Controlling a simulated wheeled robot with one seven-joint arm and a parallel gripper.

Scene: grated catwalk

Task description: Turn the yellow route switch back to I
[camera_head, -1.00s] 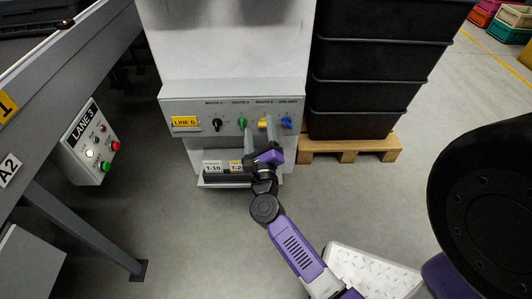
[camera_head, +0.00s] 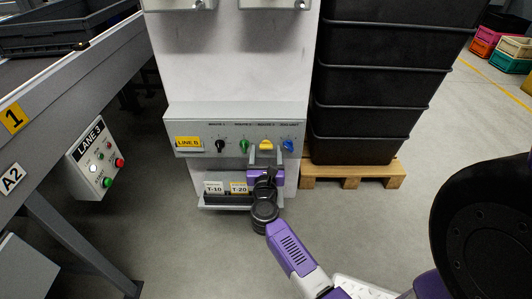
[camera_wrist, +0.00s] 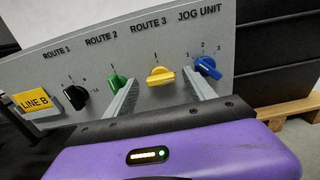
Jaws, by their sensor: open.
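The yellow route switch (camera_head: 266,145) is under ROUTE 3 on the grey LINE B panel (camera_head: 200,113). In the wrist view the yellow switch (camera_wrist: 160,77) shows its grip bar lying roughly crosswise, with small marks above it. My gripper (camera_head: 266,154) is open in front of the panel, just below the switch in the head view. In the wrist view my gripper's two fingers (camera_wrist: 160,82) stand apart, one to each side of the yellow switch. No contact with it is visible, and the depth gap is hard to judge.
A black knob (camera_head: 220,146), a green knob (camera_head: 244,146) and a blue knob (camera_head: 288,145) share the panel; green and blue are close to my fingers. T-10 and T-20 labels sit on a ledge below. Black crates (camera_head: 365,100) stand right, the LANE 3 box (camera_head: 95,158) left.

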